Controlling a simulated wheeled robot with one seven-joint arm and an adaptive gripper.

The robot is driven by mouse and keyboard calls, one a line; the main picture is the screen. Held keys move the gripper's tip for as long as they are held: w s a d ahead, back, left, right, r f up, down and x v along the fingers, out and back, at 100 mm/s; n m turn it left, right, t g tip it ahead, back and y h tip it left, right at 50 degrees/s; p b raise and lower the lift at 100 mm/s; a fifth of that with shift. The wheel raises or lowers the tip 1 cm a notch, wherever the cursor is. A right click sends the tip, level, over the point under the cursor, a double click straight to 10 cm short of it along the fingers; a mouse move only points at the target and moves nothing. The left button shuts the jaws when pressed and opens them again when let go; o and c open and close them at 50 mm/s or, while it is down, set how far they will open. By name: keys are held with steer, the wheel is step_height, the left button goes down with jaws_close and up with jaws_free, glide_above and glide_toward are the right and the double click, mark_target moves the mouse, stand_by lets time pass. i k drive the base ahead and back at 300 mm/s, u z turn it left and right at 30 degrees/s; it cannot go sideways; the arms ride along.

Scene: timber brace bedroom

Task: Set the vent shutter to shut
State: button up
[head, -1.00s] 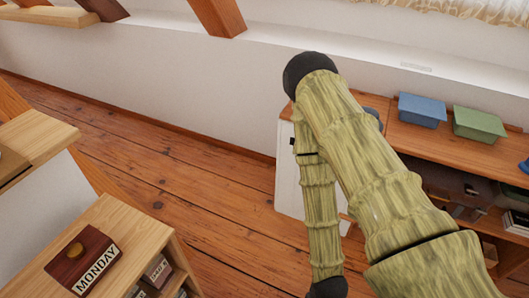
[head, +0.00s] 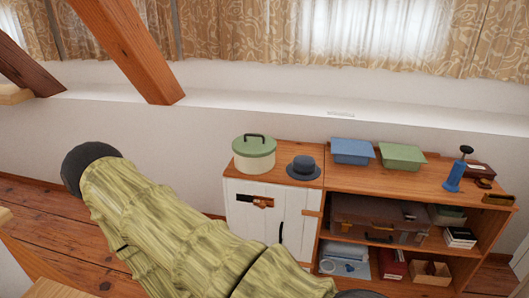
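A white cabinet door (head: 268,225) at the middle of the head view has a dark slot with a small reddish-brown wooden slide (head: 262,202) across its right part. This looks like the vent shutter. The dark left part of the slot (head: 244,198) appears uncovered, but it is too small to be sure. My green, bark-textured arm crosses the lower left, in front of the cabinet's lower left. My gripper is out of view.
A lidded cream pot (head: 254,155) and a dark blue hat (head: 304,167) stand on the cabinet top. Blue (head: 352,151) and green (head: 402,157) boxes sit further right. Open shelves below hold a brown case (head: 378,219). A slanting timber brace (head: 128,48) stands at the upper left.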

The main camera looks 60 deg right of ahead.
mark_target(262, 202)
steer(key=k, duration=0.5)
steer(key=z, duration=0.7)
steer(key=i, duration=0.5)
